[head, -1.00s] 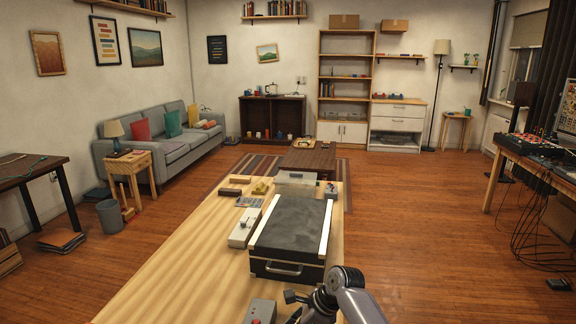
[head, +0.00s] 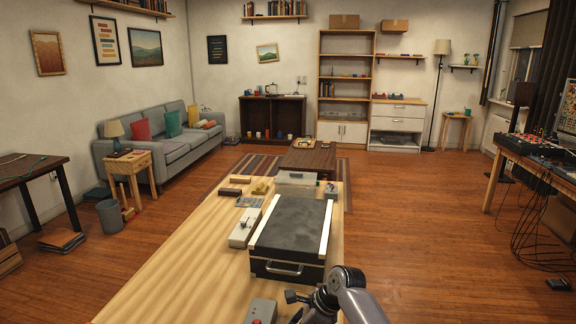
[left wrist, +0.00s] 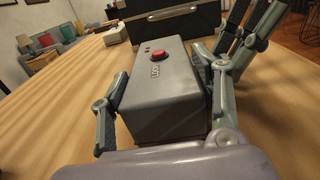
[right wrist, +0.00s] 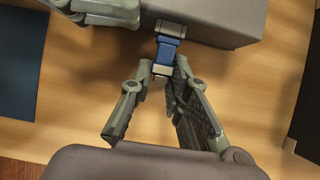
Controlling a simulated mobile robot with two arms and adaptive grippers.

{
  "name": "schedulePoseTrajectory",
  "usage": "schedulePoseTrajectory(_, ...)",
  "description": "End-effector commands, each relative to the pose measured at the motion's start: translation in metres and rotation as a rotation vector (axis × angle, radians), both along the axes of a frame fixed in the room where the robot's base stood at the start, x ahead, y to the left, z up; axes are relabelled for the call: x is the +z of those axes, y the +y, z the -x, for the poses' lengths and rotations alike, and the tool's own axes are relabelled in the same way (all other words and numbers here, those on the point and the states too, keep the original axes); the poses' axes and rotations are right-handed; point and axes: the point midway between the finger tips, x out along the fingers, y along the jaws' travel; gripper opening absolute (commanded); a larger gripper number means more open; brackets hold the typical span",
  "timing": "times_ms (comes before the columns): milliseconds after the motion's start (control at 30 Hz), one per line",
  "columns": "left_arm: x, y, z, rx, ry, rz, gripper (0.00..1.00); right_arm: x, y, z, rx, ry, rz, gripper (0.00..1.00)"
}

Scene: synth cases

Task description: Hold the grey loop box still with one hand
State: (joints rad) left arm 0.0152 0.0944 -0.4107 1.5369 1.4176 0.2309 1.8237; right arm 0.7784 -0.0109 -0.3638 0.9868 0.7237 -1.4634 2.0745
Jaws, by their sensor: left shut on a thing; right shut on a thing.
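The grey loop box (left wrist: 168,95), with a red button on top, sits on the light wooden table; its top end shows at the bottom edge of the head view (head: 261,312). My left gripper (left wrist: 160,80) is shut on it, one finger along each long side. In the right wrist view, the box (right wrist: 240,18) is at the top, with a left finger against it. My right gripper (right wrist: 160,74) is shut on a small blue connector-like piece (right wrist: 167,50) beside the box. Whether this piece is seated in the box I cannot tell. The left gripper is out of the head view.
A black case (head: 290,232) with a silver handle stands just beyond the box. A pale device (head: 244,228) lies left of the case, with small items and a clear bin (head: 296,179) behind. The left part of the table (head: 175,275) is bare.

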Motion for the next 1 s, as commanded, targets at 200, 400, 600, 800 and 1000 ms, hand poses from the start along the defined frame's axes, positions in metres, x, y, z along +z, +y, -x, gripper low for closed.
schedulePoseTrajectory(200,-0.001,0.002,0.0,0.005,0.001,-0.002,0.22,-0.002,-0.01,0.001,-0.003,0.002,0.005,0.0)
schedulePoseTrajectory(400,-0.001,0.002,0.0,0.004,0.001,-0.002,0.22,-0.001,-0.015,0.002,-0.002,0.002,0.004,0.0)
schedulePoseTrajectory(600,-0.001,0.001,0.0,0.003,0.001,-0.001,0.22,-0.001,-0.02,0.003,-0.002,0.002,0.003,0.0)
schedulePoseTrajectory(800,-0.001,0.001,0.0,0.002,0.001,-0.001,0.22,-0.002,-0.026,0.005,-0.003,0.002,0.003,0.0)
schedulePoseTrajectory(1000,-0.001,0.001,0.0,0.002,0.002,-0.001,0.22,-0.002,-0.032,0.006,-0.002,0.002,0.003,0.0)
